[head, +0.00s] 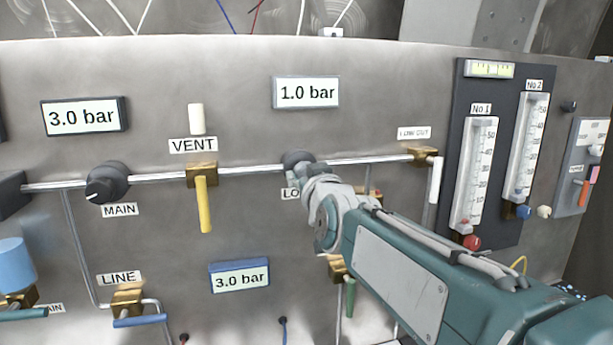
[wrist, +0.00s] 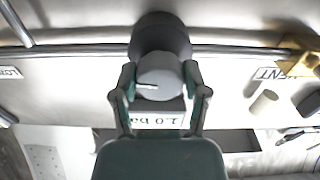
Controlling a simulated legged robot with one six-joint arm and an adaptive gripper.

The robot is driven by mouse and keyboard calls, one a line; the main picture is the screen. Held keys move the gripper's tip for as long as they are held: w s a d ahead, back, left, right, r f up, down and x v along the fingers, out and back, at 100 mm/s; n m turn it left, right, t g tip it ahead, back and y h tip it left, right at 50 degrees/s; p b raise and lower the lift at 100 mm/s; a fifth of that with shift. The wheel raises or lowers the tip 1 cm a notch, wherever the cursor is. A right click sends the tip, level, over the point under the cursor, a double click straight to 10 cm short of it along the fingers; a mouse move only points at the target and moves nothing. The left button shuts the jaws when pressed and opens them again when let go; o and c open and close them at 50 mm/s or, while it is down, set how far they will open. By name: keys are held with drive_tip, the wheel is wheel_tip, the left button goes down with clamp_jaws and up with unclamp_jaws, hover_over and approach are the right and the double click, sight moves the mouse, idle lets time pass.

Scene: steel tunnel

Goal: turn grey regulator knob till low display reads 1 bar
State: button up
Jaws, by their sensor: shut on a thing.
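The grey regulator knob (wrist: 160,75) sits on a dark round body in the wrist view, with a pointer line on its face. My gripper (wrist: 160,85) has one finger on each side of it and is shut on it. In the head view my gripper (head: 312,176) covers most of the knob; the dark regulator body (head: 296,157) shows behind it on the pipe. The label below, starting "LO", is partly covered. The display (head: 306,92) above this regulator reads 1.0 bar. It also shows upside down in the wrist view (wrist: 158,120), partly covered by my gripper.
The black MAIN knob (head: 107,183) and a display (head: 83,117) reading 3.0 bar are at left. The VENT valve's yellow handle (head: 204,204) hangs left of my gripper. A lower display (head: 240,277) reads 3.0 bar. Two flow tubes (head: 475,175) stand at right.

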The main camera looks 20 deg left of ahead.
drive_tip(key=shift+m, duration=0.5)
drive_tip(key=o, duration=1.1)
drive_tip(key=shift+f, duration=0.1)
drive_tip(key=shift+o, duration=0.2)
drive_tip(key=shift+w+a, duration=0.1)
drive_tip(key=shift+a, duration=0.1)
